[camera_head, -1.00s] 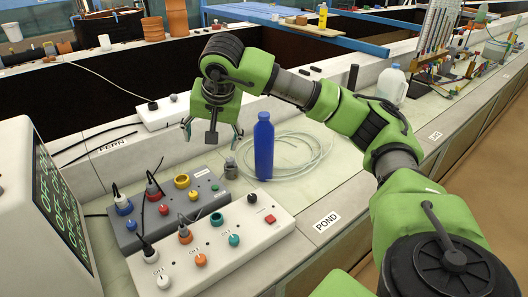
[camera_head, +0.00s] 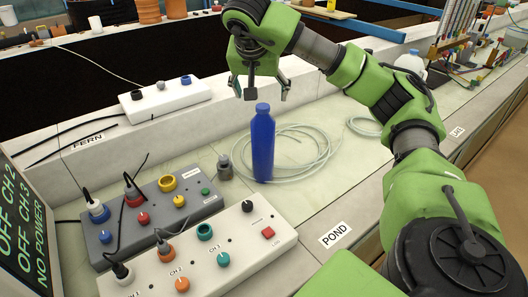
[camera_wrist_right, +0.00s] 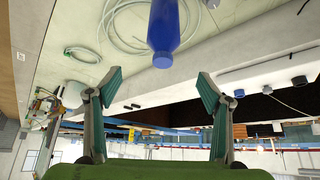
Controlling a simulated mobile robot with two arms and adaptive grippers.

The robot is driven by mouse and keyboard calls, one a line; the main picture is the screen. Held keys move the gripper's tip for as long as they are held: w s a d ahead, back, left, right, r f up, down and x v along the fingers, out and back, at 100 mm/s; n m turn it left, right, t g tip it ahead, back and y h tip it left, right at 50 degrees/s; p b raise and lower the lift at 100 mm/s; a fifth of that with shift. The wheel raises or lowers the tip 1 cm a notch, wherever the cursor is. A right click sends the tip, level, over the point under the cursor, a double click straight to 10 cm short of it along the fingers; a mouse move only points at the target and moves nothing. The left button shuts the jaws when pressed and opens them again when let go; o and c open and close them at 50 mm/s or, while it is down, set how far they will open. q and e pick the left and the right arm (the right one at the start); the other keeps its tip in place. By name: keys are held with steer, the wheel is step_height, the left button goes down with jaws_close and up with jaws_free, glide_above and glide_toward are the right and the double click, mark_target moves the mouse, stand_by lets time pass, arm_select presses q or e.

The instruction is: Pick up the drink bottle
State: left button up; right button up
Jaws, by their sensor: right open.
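The drink bottle is a blue bottle (camera_head: 263,146) that stands upright on the pale bench top in the head view. It also shows in the right wrist view (camera_wrist_right: 164,28) at the top edge, partly cut off. My right gripper (camera_head: 261,94) is open and empty, just above and behind the bottle's top, apart from it. In the right wrist view its two spread fingers (camera_wrist_right: 158,82) have the bottle ahead of and between them. My left gripper does not show.
A small grey weight (camera_head: 225,168) stands close left of the bottle. Coiled clear tubing (camera_head: 318,150) lies behind and right of it. A grey control box (camera_head: 150,212) and a white control box (camera_head: 200,262) lie at front left. A white box (camera_head: 165,97) stands behind, and a screen (camera_head: 25,230) at far left.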

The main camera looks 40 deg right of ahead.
mark_target(263, 121)
steer(key=b+x, duration=0.1)
steer(key=x, duration=0.3)
steer(key=a+b+x, duration=0.1)
steer(key=x, duration=0.3)
steer(key=s+f+b+x, duration=0.1)
steer(key=x, duration=0.3)
steer(key=shift+s+a, duration=0.1)
steer(key=shift+a, duration=0.1)
steer(key=shift+x, duration=0.85)
steer(key=x, duration=0.2)
steer(key=p+x, duration=0.1)
steer(key=x, duration=0.1)
steer(key=shift+w+a+f, duration=0.1)
steer(key=shift+w+f, duration=0.15)
steer(key=shift+w, duration=0.15)
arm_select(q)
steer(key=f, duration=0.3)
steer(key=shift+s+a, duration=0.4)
arm_select(e)
steer(key=c, duration=1.6)
